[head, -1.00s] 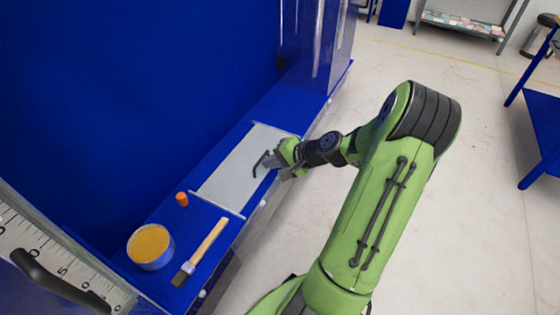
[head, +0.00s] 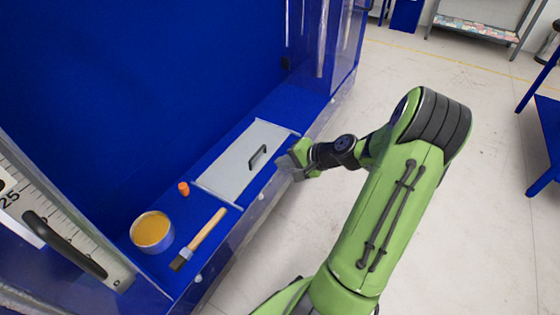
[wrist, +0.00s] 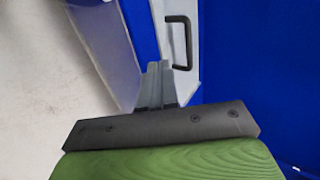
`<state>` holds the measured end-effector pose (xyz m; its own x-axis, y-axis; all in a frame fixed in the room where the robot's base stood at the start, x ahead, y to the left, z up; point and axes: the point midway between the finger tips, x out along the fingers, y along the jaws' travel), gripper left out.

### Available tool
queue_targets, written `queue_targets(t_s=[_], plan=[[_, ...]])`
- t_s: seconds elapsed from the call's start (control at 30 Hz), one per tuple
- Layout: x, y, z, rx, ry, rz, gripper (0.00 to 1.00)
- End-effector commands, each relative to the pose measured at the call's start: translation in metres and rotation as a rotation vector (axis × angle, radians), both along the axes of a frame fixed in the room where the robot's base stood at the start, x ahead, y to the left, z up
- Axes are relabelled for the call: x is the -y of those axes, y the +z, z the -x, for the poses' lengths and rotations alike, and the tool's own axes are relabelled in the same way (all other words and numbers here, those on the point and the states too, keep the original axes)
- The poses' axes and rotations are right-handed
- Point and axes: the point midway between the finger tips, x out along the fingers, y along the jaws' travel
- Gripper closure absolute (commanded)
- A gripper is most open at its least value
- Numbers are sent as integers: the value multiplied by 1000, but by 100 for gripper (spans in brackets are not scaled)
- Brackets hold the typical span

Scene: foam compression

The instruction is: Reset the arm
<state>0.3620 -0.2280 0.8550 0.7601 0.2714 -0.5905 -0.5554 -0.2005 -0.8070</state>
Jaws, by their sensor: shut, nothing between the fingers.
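My green arm reaches in from the right in the head view. My gripper (head: 283,163) is at the front edge of the blue bench, just right of a grey panel with a black handle. In the wrist view my gripper (wrist: 158,70) has its two grey fingers together with nothing between them. The black handle (head: 257,157) stands on the grey panel (head: 228,175), apart from the fingers. The handle also shows beyond the fingertips in the wrist view (wrist: 188,42).
A brush (head: 200,238), an orange cap (head: 183,188) and a tub of yellow material (head: 152,231) sit on the blue bench, left of the panel. A ruler-marked panel (head: 60,235) stands at the lower left. The floor (head: 330,215) beside the bench is clear.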

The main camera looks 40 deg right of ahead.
Motion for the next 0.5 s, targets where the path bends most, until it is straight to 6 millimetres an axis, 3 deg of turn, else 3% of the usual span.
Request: queue_targets(t_s=[0.3, 0.5], plan=[[15, 38, 43, 1, -1, 2, 100], [22, 52, 62, 1, 1, 0, 100]])
